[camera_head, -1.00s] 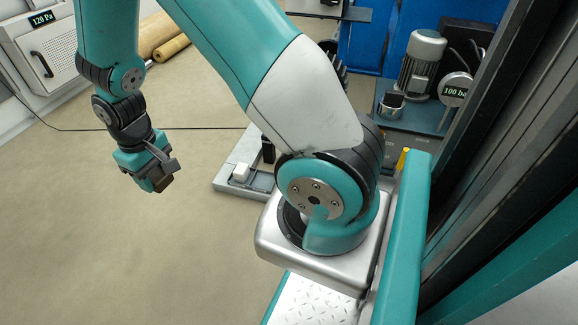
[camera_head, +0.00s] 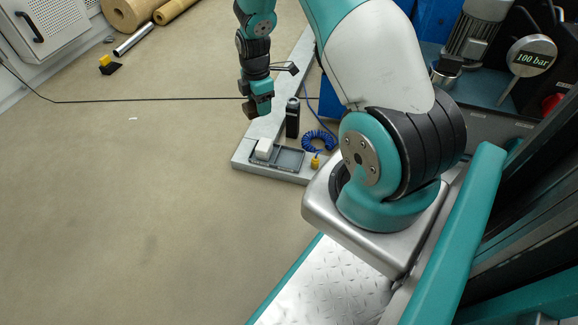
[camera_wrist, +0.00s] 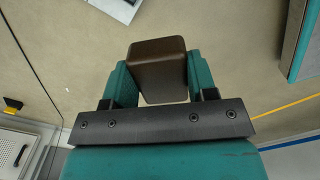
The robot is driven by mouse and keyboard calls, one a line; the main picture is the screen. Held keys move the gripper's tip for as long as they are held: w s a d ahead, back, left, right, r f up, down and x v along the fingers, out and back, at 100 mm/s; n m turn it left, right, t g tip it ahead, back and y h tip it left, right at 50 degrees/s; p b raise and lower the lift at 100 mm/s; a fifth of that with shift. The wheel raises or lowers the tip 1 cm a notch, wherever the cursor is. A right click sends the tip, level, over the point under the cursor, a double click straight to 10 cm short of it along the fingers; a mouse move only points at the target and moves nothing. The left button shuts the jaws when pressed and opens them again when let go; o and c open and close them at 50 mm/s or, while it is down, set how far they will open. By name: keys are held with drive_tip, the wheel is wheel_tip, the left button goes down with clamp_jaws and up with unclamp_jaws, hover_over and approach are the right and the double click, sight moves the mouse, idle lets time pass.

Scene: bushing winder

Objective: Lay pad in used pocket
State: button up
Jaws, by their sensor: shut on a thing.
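My gripper (camera_head: 257,100) hangs above the grey bench, left of the black bottle in the head view. It is shut on a dark brown pad (camera_wrist: 157,68), which sits between the teal fingers in the wrist view; the pad also shows in the head view (camera_head: 249,108). A grey tray (camera_head: 290,159) with pockets lies on the near end of the bench, below and to the right of the gripper. A white block (camera_head: 264,148) stands in its left part. The right pocket looks empty. I cannot read any label on the pockets.
A black bottle (camera_head: 292,118), a blue coiled hose (camera_head: 320,140) and a small yellow item (camera_head: 315,161) are near the tray on the bench (camera_head: 245,157). A black cable (camera_head: 150,100) crosses the floor. The floor at left is open.

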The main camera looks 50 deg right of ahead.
drive_tip(key=s+d+f+n+b, duration=0.3)
drive_tip(key=d+f+n+b, duration=0.1)
drive_tip(key=d+f+n, duration=0.5)
drive_tip(key=b, duration=0.8)
hover_over(290, 158)
wheel_tip(290, 158, down, 15)
drive_tip(key=shift+s+r, duration=0.1)
drive_tip(key=shift+r, duration=0.05)
wheel_tip(290, 158, down, 6)
drive_tip(key=b, duration=0.3)
drive_tip(key=shift+r, duration=0.35)
drive_tip(key=o, duration=0.5)
drive_tip(key=shift+o, duration=0.6)
